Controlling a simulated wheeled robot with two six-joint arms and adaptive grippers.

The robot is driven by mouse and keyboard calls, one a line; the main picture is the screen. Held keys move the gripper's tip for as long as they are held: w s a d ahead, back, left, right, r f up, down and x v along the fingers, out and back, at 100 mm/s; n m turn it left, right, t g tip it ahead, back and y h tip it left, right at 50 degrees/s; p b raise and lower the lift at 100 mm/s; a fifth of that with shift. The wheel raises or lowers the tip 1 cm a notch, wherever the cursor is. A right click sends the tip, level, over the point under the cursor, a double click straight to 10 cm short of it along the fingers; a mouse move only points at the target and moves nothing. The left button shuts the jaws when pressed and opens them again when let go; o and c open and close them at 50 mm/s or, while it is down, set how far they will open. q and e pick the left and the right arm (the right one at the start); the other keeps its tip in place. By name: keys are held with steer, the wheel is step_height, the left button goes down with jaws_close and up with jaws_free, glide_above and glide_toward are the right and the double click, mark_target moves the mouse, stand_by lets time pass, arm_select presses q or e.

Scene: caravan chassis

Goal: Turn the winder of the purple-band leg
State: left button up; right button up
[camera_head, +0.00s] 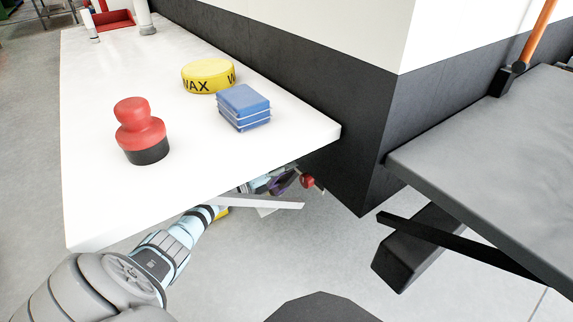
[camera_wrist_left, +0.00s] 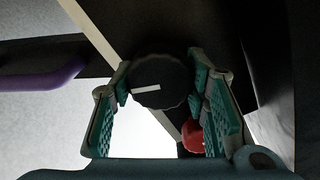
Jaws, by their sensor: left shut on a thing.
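A black round winder knob (camera_wrist_left: 162,80) with a short white mark sits between the teal fingers of my left gripper (camera_wrist_left: 165,90) in the left wrist view. The gripper is shut on it, a finger on each side. A purple band (camera_wrist_left: 42,80) is at the left of that view, on a dark bar. In the head view my left arm reaches under the white worktop, where the purple part (camera_head: 283,182) shows small. The gripper's fingers and the knob are mostly hidden there. My right gripper is not in view.
A red ball (camera_head: 307,181) is close by the left gripper; it also shows in the left wrist view (camera_wrist_left: 192,135). The white worktop (camera_head: 90,190) overhangs the arm and carries a red-and-black knobbed tool (camera_head: 140,128), a yellow wax tin (camera_head: 208,76) and blue blocks (camera_head: 244,107). A grey bench (camera_head: 490,150) stands right.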

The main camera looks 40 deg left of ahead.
arm_select(q)
steer(key=shift+f, duration=0.2)
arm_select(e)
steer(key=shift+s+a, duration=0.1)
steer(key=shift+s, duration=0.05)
arm_select(q)
steer(key=o, duration=1)
steer(key=shift+s, duration=0.1)
steer(key=shift+o, duration=0.7)
steer(key=shift+r, duration=0.1)
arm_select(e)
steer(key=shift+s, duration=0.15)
arm_select(q)
steer(key=v, duration=0.7)
steer(key=shift+s, duration=0.2)
steer(key=shift+a, duration=0.1)
